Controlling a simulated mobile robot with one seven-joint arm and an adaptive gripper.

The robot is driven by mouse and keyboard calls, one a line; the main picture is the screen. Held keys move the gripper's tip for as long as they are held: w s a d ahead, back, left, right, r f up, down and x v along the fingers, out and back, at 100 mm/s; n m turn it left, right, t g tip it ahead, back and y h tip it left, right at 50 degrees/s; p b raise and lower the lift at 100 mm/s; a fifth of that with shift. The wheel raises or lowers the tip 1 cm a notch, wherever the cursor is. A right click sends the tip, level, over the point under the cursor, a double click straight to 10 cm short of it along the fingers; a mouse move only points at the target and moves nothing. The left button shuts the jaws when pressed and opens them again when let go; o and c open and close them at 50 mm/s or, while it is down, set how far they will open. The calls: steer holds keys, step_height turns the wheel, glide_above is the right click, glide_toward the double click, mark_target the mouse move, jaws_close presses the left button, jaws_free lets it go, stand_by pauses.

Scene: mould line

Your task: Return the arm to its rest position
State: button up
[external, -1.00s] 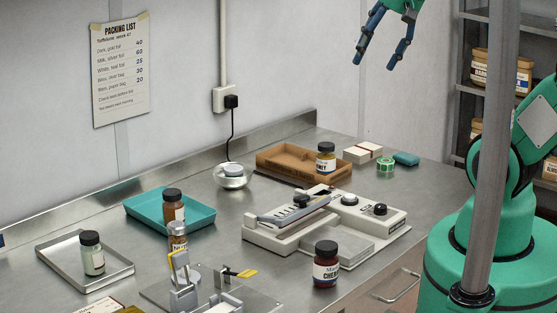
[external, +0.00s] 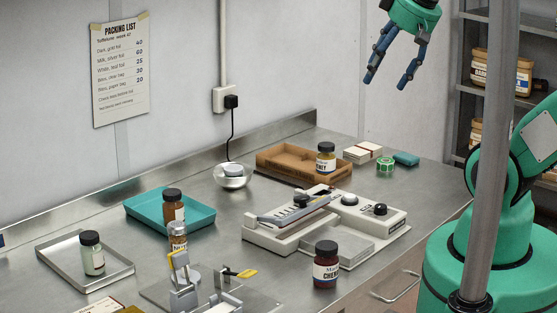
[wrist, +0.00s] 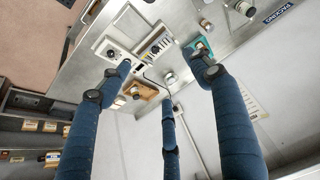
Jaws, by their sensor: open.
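My gripper (external: 390,66) hangs in the air at the top right of the external view, above the far right end of the steel table (external: 430,185). Its blue fingers are spread open with nothing between them. In the wrist view my gripper (wrist: 168,85) shows several blue fingers apart, with the bench far below. My green arm runs out of the top of the external view, so its middle part is hidden.
A sealing machine (external: 370,245), a dark jar (external: 326,268), a brown tray (external: 275,165) with a jar, and a teal tray (external: 200,218) stand on the table. A grey post (external: 490,150) and shelves (external: 470,90) are at right. The air around my gripper is clear.

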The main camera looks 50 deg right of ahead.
step_height(320, 180, down, 12)
steer(key=b, duration=1)
steer(key=shift+r+b, duration=0.25)
steer(key=shift+b, duration=0.05)
